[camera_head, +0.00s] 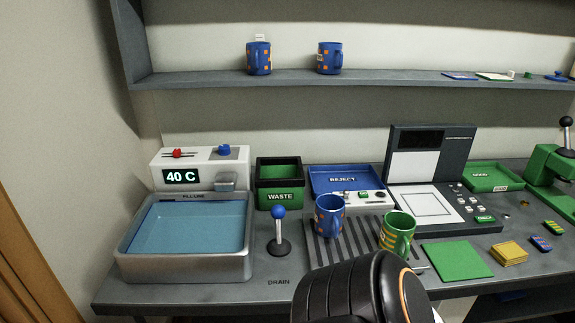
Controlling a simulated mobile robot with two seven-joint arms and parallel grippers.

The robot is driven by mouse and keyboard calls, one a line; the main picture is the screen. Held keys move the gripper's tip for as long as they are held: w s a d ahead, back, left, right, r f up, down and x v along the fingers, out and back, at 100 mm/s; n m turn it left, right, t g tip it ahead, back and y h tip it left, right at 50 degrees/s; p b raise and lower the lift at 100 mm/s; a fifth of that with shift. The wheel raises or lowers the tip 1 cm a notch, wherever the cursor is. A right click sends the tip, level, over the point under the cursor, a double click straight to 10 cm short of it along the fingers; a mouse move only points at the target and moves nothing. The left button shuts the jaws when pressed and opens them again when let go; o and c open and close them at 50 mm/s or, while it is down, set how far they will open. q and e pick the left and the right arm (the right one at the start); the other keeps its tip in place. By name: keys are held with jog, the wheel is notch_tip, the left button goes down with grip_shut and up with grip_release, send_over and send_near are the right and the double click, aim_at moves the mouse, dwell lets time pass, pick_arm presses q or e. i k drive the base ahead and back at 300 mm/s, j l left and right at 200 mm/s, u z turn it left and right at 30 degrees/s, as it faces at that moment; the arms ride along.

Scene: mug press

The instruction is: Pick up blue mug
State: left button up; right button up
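A blue mug with orange patches (328,216) stands upright on the grey striped drain rack (318,252). A green mug with yellow marks (397,235) stands on the same rack, to its right and nearer. Two more blue mugs with orange patches stand on the upper shelf, a left one (259,59) with a pale tag above its rim and a right one (329,58). A dark arm link of mine rises at the bottom middle, in front of the rack's near part. Neither gripper shows.
A water basin (127,265) stands at the left, with a blue-knobbed lever (279,232) beside it. Behind are a WASTE bin (280,196) and a blue REJECT tray (322,180). A press-like machine (411,170), a green mat (458,259) and yellow pads (508,254) occupy the right.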

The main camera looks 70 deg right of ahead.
aim_at(329, 213)
jog(key=i+z, duration=0.35)
jog(key=i+j+z, duration=0.3)
jog(key=i, duration=0.2)
jog(key=z, duration=1.55)
